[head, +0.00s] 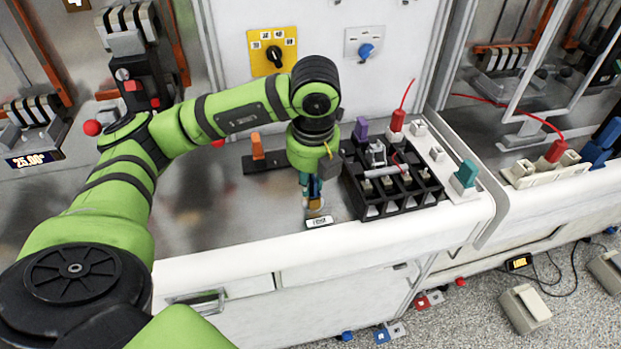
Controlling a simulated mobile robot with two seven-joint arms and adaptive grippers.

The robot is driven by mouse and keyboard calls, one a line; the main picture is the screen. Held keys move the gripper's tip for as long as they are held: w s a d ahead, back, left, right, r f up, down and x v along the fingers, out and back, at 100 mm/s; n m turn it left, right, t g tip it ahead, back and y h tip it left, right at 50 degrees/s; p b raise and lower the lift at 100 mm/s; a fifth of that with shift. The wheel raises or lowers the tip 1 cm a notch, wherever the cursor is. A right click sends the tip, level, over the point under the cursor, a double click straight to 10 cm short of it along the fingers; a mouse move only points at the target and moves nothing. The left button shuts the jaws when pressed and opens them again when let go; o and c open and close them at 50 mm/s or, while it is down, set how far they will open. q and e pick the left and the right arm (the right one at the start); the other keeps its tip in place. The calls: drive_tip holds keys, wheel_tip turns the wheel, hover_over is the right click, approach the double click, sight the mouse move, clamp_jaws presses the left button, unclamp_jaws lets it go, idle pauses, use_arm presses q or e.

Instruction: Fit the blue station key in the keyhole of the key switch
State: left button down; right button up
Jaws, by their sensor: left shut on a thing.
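My left gripper (314,196) points down over the counter near its front edge and is shut on a blue piece that looks like the blue station key (315,187). The fingers hide most of it. A small brass-coloured part (315,208) sits just below the fingertips, behind a white label plate (319,222). I cannot tell whether this is the key switch, or whether the key touches it. A white plate with a blue knob (366,51) is on the back panel. My right gripper is not in view.
A black tray (372,211) with several compartments stands close right of the gripper. An orange piece (257,146) stands on a black base to the left. A yellow selector plate (271,51) is on the back panel. The counter at left (205,205) is clear.

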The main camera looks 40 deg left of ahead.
use_arm(q)
drive_tip(key=shift+f+b, duration=0.35)
drive_tip(key=shift+f, duration=0.05)
drive_tip(key=c, duration=1.1)
unclamp_jaws()
drive_tip(key=shift+r, duration=0.1)
wheel_tip(320, 180, up, 12)
drive_tip(key=s+d, duration=0.1)
drive_tip(key=shift+d, duration=0.15)
drive_tip(key=shift+s, duration=0.1)
drive_tip(key=o, duration=1.1)
